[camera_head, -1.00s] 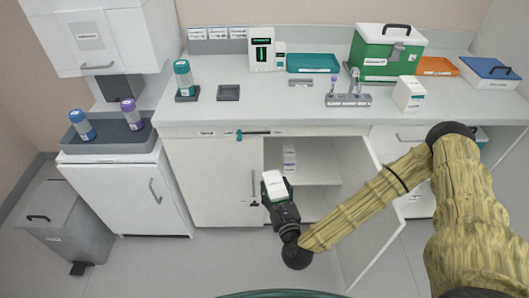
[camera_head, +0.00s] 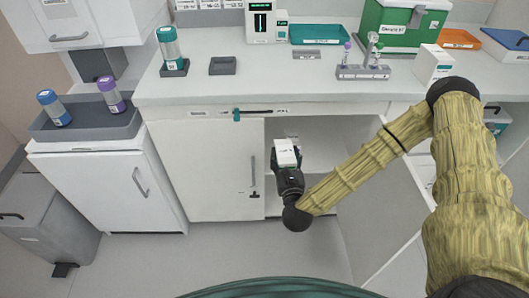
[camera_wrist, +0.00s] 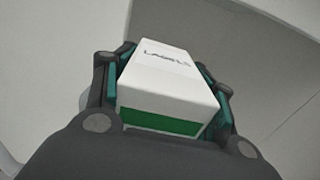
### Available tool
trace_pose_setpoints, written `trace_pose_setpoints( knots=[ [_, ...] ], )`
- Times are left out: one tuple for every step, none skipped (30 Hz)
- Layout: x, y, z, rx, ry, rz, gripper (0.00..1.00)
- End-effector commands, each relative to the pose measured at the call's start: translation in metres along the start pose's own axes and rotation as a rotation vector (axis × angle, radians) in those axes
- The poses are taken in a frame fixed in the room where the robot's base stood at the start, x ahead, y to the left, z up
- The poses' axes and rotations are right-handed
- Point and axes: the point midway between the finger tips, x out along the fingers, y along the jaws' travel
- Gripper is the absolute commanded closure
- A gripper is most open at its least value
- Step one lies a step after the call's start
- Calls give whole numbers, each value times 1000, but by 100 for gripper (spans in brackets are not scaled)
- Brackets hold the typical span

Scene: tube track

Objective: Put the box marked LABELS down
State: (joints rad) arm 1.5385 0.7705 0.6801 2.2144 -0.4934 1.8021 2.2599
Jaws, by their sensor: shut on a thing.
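My gripper (camera_head: 287,168) is shut on the white box marked LABELS (camera_head: 286,148), which has a green band at its near end. In the wrist view the LABELS box (camera_wrist: 168,72) sits between the two finger pads, with its lettering facing up. In the head view my gripper holds the box at the open front of the lower cabinet (camera_head: 335,135). The gripper and box hide part of the cabinet inside. I cannot tell from these views whether the box touches a surface.
The cabinet door (camera_head: 385,205) stands open on the right, beside my forearm. The bench top (camera_head: 270,86) above carries a white box (camera_head: 432,64), a tube rack (camera_head: 362,72) and a green case (camera_head: 402,28). A closed door (camera_head: 208,170) is left of the opening.

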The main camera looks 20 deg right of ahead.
Motion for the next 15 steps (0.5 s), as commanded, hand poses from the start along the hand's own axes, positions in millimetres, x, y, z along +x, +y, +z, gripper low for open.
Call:
trace_pose_setpoints(
  knots=[
    [6, -5, -15, 0, -4, -14, 75],
    [8, -8, -19, -1, -3, -23, 75],
    [12, -11, -23, -1, -4, -36, 75],
    [15, -14, -26, -1, -4, -45, 75],
    [18, -18, -30, 0, -3, -55, 75],
    [21, -22, -34, 0, -4, -67, 75],
    [24, -25, -37, -1, -3, -78, 75],
    [27, -28, -40, -1, -4, -87, 75],
    [30, -32, -44, 0, -3, -101, 75],
    [32, -36, -47, 0, -4, -111, 75],
    [35, -39, -50, 0, -4, -121, 75],
    [38, -44, -54, -1, -4, -135, 75],
    [40, -47, -56, 0, -4, -146, 75],
    [43, -50, -59, 0, -4, -157, 76],
    [46, -55, -63, 0, -4, -171, 76]
  ],
)
